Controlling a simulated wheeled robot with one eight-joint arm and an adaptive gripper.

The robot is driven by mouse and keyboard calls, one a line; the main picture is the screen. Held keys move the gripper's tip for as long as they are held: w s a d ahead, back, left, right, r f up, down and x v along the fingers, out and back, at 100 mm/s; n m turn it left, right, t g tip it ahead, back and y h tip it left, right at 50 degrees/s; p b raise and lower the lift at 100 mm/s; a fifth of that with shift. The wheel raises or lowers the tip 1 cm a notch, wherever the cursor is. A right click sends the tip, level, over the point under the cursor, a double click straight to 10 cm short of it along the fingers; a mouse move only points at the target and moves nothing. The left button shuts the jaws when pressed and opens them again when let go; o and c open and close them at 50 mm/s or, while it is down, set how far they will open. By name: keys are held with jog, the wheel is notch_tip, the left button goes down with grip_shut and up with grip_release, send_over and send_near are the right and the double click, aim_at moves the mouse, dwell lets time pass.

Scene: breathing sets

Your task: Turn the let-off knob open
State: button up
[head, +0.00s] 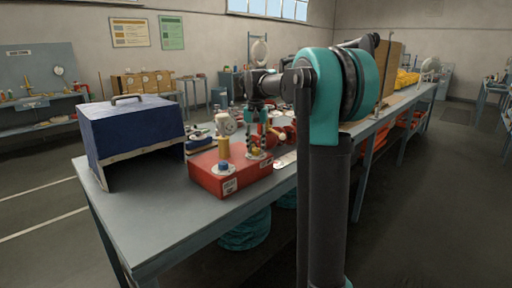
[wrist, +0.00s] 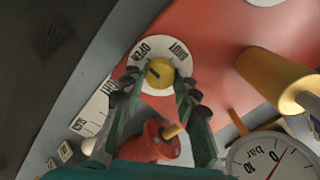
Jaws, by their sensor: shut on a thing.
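The let-off knob (wrist: 160,73) is a small round yellow knob with a dark mark on its face. It sits at the centre of a white round plate (wrist: 148,46) lettered OPEN on the left and SHUT on the right in the wrist view. The mark slants toward the upper left, on the OPEN side. My gripper (wrist: 160,80) has its two green fingers with dark pads on either side of the knob and is shut on it. In the head view my gripper (head: 261,136) is above the right part of the red block (head: 203,174), pointing down.
A red fitting with a yellow stem (wrist: 152,143) lies between my fingers' bases. A bar gauge (wrist: 270,158) and a yellow cylinder (wrist: 277,78) are at right. In the head view a blue box (head: 131,127) stands left; the bench's front left (head: 160,220) is clear.

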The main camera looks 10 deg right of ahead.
aim_at(256, 149)
jog(key=o, duration=1.2)
jog(key=shift+c, duration=0.2)
notch_tip(256, 149, up, 12)
